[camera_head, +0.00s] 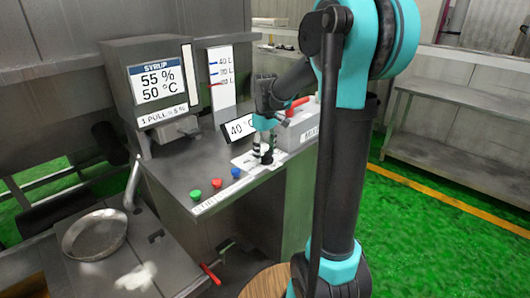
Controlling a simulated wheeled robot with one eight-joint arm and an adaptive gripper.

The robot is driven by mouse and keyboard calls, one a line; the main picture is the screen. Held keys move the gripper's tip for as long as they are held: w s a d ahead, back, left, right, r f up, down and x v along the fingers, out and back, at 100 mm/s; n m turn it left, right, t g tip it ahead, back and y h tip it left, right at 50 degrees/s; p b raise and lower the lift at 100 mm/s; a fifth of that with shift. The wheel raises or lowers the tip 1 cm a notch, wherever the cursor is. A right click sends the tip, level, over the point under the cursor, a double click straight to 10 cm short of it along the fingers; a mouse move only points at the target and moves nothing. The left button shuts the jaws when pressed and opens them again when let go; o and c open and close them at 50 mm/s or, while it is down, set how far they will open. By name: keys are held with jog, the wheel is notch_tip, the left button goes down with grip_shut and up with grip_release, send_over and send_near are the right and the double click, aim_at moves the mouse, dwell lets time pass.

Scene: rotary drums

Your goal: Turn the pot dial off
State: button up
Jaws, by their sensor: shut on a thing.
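My gripper (263,152) points down over the grey control console and is shut on a small dark knob, which looks like the pot dial. The fingers cover most of it. Which way the dial points cannot be made out. My arm comes in from the right and hides part of the console behind it.
Green, red and blue buttons (216,183) lie left of the gripper. A syrup screen (156,82) stands behind them. A red-handled lever (298,103) is close to the gripper's right. A round pan (94,234) sits lower left.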

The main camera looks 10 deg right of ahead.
aim_at(265, 153)
dwell(0.3)
jog(key=o, duration=1.2)
jog(key=shift+c, duration=0.2)
notch_tip(265, 153, up, 12)
jog(key=shift+f, duration=0.1)
jog(key=s+d+f+m+t, duration=0.2)
jog(key=s+f+m, duration=0.1)
jog(key=s+f, duration=0.8)
jog(key=s+d+f+m+t, duration=0.2)
jog(key=s+f+m, duration=0.2)
jog(key=s+f, duration=0.6)
notch_tip(265, 153, down, 2)
jog(key=shift+s+d+f, duration=0.2)
jog(key=shift+s+d, duration=0.05)
jog(key=shift+s, duration=0.1)
